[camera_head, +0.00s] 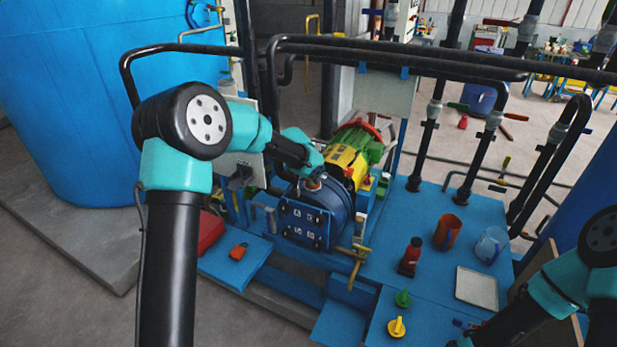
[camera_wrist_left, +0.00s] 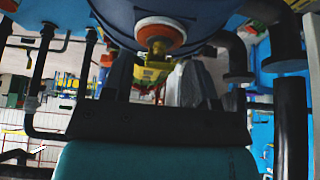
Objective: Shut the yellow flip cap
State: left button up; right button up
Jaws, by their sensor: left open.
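The yellow flip cap (camera_wrist_left: 152,74) shows in the left wrist view as a small yellow piece beside an orange-and-white ringed port (camera_wrist_left: 161,34) on the blue vessel. The cap appears to stand away from the port; its hinge is hard to make out. My left gripper (camera_wrist_left: 157,85) is open, its dark fingers on either side of the yellow piece; I cannot tell whether they touch it. In the head view my left arm reaches over the blue vessel (camera_head: 317,217), and its wrist hides the cap.
A yellow guard (camera_head: 347,163) and green motor (camera_head: 361,139) sit behind the vessel. Black pipes (camera_head: 400,57) cross above.

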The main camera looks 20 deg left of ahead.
pick_arm(q)
jog(key=d+v, duration=0.1)
jog(key=v, duration=1.6)
jog(key=shift+a, duration=0.5)
jog(key=shift+f, duration=0.1)
